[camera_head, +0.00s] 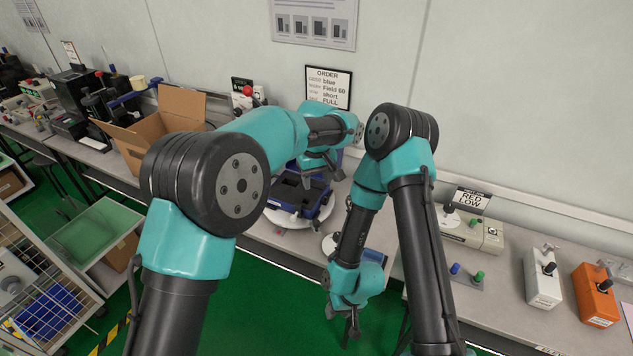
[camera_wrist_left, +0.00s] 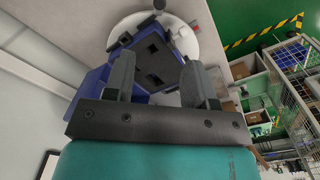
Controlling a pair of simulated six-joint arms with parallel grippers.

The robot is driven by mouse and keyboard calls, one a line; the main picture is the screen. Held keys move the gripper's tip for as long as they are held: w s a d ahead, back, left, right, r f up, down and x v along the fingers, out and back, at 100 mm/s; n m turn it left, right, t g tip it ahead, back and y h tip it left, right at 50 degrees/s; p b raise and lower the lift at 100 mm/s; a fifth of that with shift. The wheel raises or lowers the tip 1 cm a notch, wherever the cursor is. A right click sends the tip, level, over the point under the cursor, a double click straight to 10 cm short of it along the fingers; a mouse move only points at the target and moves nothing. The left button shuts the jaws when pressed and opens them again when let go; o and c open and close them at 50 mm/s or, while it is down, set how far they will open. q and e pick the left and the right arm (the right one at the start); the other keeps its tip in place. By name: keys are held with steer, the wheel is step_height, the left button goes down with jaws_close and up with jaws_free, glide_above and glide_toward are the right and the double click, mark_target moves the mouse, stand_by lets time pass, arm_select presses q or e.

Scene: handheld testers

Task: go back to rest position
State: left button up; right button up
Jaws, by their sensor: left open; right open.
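My left gripper (camera_head: 321,177) is above the blue case (camera_head: 325,212) on the bench. In the left wrist view my left gripper (camera_wrist_left: 157,84) has its two fingers apart with nothing held between them. Beyond them lies the open blue case (camera_wrist_left: 127,41) with a dark insert, on a white round plate (camera_wrist_left: 203,45). In the head view the white plate (camera_head: 277,217) is partly hidden by the case and my left arm. My right gripper (camera_head: 350,328) hangs lower, pointing down in front of the bench edge over the green floor. It is open and appears empty.
An open cardboard box (camera_head: 160,128) stands left on the bench. An order sign (camera_head: 328,87) stands at the back. A wire cage (camera_head: 40,290) is at lower left.

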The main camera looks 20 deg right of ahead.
arm_select(q)
steer(key=a+f+g+h, duration=0.1)
steer(key=a+f+h, duration=0.2)
steer(key=a+f, duration=2)
steer(key=s+a+f+n+t, duration=0.1)
steer(key=s+a+f, duration=0.3)
steer(key=s+a, duration=0.7)
steer(key=s+a+f+n, duration=0.1)
steer(key=s+a+f, duration=0.4)
steer(key=s+a, duration=0.6)
steer(key=shift+s+a+t+h, duration=0.4)
steer(key=shift+a, duration=0.8)
steer(key=shift+f, duration=0.1)
